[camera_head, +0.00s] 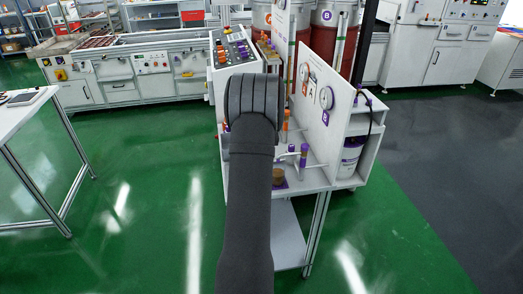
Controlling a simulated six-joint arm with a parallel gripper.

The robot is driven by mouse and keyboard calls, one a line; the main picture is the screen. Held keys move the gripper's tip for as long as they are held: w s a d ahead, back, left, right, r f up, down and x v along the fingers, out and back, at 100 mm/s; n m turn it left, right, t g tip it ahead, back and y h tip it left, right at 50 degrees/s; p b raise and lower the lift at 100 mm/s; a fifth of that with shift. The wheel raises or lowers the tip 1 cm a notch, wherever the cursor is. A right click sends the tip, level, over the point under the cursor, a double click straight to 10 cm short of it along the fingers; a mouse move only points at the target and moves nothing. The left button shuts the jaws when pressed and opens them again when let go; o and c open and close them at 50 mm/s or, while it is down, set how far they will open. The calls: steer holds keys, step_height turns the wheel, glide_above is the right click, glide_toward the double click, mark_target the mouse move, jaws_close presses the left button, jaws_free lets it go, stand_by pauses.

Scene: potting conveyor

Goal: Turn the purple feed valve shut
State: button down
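A purple upright piece (304,155), which looks like a valve handle, stands on the white bench (312,180) below the upright white panel, just right of my arm. A smaller purple piece (291,148) sits beside it to the left. A brass-coloured cylinder (279,175) with purple at its base stands in front of them, close to my arm's edge. They are too small to tell how the valve is turned. My dark arm rises through the middle of the view and hides part of the bench. My gripper cannot be seen.
The white panel (335,130) carries dials marked in orange and purple. A white bucket with a purple label (351,158) stands on a shelf at right. A control box (232,50) is behind my arm. A white table (25,115) is at left. Green floor (130,220) is open between.

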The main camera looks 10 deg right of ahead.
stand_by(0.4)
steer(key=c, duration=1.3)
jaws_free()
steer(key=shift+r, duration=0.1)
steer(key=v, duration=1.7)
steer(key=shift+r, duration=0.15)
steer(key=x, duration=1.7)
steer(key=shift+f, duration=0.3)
